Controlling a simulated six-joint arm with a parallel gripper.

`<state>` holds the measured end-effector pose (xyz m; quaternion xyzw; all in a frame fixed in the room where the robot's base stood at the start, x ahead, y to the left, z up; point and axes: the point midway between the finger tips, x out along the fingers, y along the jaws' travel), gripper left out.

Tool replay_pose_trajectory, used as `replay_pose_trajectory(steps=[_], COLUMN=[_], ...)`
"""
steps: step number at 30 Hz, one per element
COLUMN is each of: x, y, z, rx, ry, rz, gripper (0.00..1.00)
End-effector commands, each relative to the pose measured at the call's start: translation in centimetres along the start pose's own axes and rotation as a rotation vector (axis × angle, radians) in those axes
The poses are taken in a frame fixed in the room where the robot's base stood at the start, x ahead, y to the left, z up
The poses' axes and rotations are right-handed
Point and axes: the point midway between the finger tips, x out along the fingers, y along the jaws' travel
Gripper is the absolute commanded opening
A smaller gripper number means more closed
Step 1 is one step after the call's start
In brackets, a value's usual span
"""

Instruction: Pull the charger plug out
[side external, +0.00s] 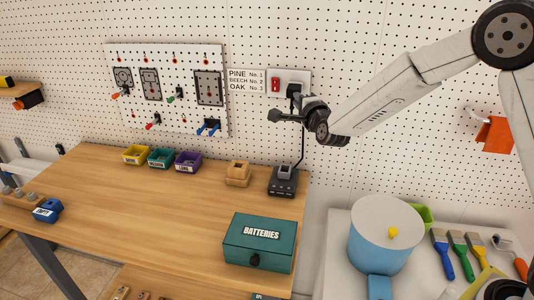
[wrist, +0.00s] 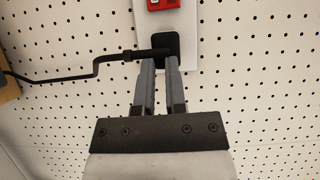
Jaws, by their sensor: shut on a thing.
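The black charger plug (wrist: 166,46) sits at the white wall socket plate (wrist: 182,22) below a red switch (wrist: 160,4). In the side external view the plug (side external: 293,90) shows against the socket plate (side external: 303,77), just above my gripper. My gripper (wrist: 159,62) is shut on the plug, with its two grey fingers reaching up to it. The plug's pins are hidden, so I cannot tell whether it is fully seated. A black cord (wrist: 75,78) leaves the plug to the left. In the side external view a cord runs down to the black charger (side external: 284,181) on the bench.
The wooden workbench (side external: 150,215) holds a green BATTERIES box (side external: 260,242), a small wooden block (side external: 238,173) and several coloured bins (side external: 161,158). A tool board (side external: 170,90) hangs left of the socket. The bench's middle is clear.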

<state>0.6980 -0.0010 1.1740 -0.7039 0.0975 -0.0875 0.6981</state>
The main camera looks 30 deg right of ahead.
Motion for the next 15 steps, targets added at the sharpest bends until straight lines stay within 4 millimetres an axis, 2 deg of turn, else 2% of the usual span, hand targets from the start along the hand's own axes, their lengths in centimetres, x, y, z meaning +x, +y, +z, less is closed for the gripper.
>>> replay_pose_trajectory(steps=[1, 15], x=[0.96, 0.38], y=[-0.75, -0.75], z=[-0.1, 0.31], rx=[0.01, 0.011], ry=[0.004, 0.001], rz=[-0.015, -0.015], gripper=[0.0, 0.0])
